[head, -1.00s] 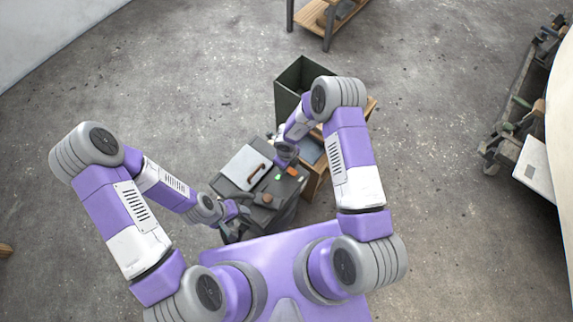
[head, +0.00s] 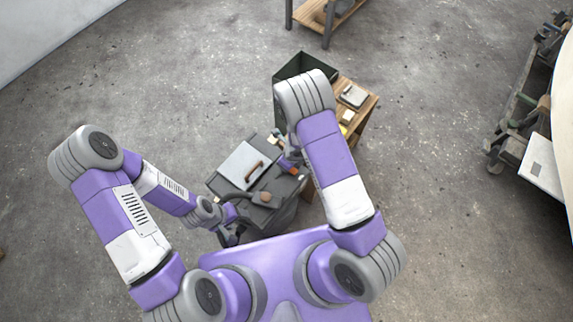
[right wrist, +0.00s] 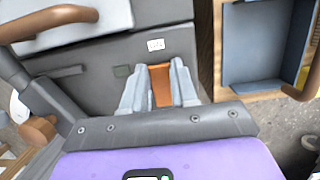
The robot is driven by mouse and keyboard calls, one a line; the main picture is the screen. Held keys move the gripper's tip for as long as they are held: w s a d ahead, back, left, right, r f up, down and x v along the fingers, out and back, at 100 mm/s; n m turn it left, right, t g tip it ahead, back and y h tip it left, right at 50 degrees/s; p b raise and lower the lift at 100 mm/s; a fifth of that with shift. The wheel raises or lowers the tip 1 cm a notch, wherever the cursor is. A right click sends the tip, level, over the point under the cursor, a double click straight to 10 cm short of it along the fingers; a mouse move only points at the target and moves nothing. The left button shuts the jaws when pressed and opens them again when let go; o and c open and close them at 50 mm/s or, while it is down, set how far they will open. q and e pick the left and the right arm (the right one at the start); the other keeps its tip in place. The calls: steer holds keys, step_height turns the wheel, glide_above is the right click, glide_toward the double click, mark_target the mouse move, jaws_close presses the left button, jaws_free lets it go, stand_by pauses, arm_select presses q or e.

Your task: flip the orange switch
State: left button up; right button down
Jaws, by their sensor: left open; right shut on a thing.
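The orange switch (right wrist: 160,86) shows in the right wrist view as an orange-brown piece between the two pale fingers of my right gripper (right wrist: 159,88), which is shut on it. It sits at the dark grey cabinet (right wrist: 105,55). In the head view a small orange patch (head: 293,170) shows beside my right gripper (head: 286,160) on the cabinet's right side; my arm hides part of this area. My left gripper (head: 229,237) is open, low at the cabinet's near left side, and holds nothing that I can see.
A pale lid panel with a brown handle (head: 254,170) is on the cabinet top. A dark green bin (head: 318,66) and a wooden table (head: 366,102) with small items stand behind. A wheeled rack (head: 510,140) is far right. The floor at left is clear.

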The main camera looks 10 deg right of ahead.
mark_target(292, 170)
steer(key=shift+s+p, duration=0.35)
steer(key=shift+w+t, duration=0.1)
steer(key=shift+t, duration=0.2)
steer(key=shift+d+r+y, duration=0.1)
steer(key=shift+r+y, duration=0.05)
steer(key=shift+y, duration=0.15)
steer(key=c, duration=1.2)
jaws_free()
steer(key=shift+w, duration=0.1)
steer(key=shift+o, duration=0.2)
steer(key=p+v, duration=0.2)
steer(key=v, duration=0.5)
steer(key=shift+r+p, duration=0.35)
steer(key=shift+p, duration=0.05)
